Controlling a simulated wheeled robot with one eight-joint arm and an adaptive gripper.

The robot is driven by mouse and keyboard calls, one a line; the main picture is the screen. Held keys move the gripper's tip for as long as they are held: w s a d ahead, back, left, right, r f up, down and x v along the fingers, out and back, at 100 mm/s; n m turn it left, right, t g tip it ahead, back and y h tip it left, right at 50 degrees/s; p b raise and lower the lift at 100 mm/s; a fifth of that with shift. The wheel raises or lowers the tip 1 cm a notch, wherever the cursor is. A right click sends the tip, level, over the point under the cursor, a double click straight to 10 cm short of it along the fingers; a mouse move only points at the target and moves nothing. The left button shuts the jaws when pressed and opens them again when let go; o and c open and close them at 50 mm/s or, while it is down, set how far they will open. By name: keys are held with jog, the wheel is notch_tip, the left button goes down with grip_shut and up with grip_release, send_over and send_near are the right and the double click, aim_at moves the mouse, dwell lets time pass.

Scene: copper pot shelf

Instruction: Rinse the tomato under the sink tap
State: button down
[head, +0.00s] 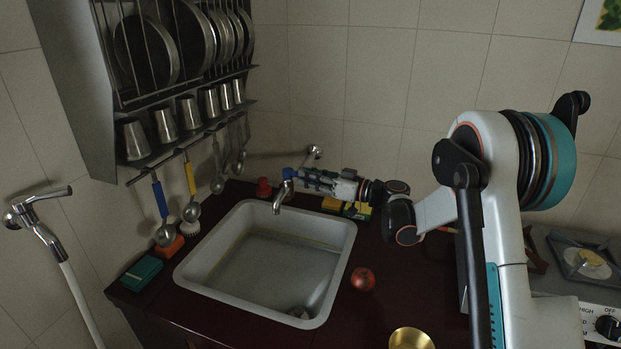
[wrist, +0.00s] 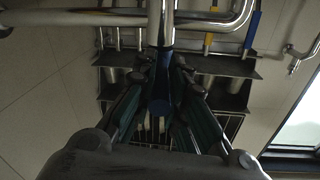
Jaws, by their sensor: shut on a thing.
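The tomato (head: 363,279), round and dull red, rests on the dark counter just right of the sink. The white sink (head: 345,251) has a chrome tap (head: 281,196) at its back edge, with the spout over the basin. My gripper (head: 291,175) is at the top of the tap, away from the tomato. In the wrist view the fingers (wrist: 160,85) are closed around the tap's blue handle, below its chrome pipe (wrist: 160,25). The fingers partly hide the handle. No water stream can be made out.
A wall rack (head: 150,95) with plates, cups and hanging ladles is at the left. A teal block (head: 141,273) lies left of the sink, a red item (head: 263,187) behind it. A brass bowl (head: 411,339) stands at the front. A stove (head: 585,260) is at the right.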

jog(key=shift+s+a+f+m+t+h+b, duration=0.15)
jog(key=shift+s+a+m+t+h, duration=0.2)
jog(key=shift+m+t+h, duration=0.45)
jog(key=shift+s+a+r+m+t+h+b, duration=0.1)
jog(key=shift+s+a+m+t+h+b, duration=0.1)
jog(key=shift+s+m+t+h, duration=0.55)
jog(key=shift+a+f+m+t+h+b, duration=0.15)
jog(key=shift+a+m+t+h, duration=0.25)
jog(key=shift+t, duration=0.65)
jog(key=shift+d+r, duration=0.1)
jog(key=c, duration=1.6)
grip_release()
jog(key=shift+o, duration=0.2)
jog(key=v, duration=1.2)
jog(key=shift+r, duration=0.1)
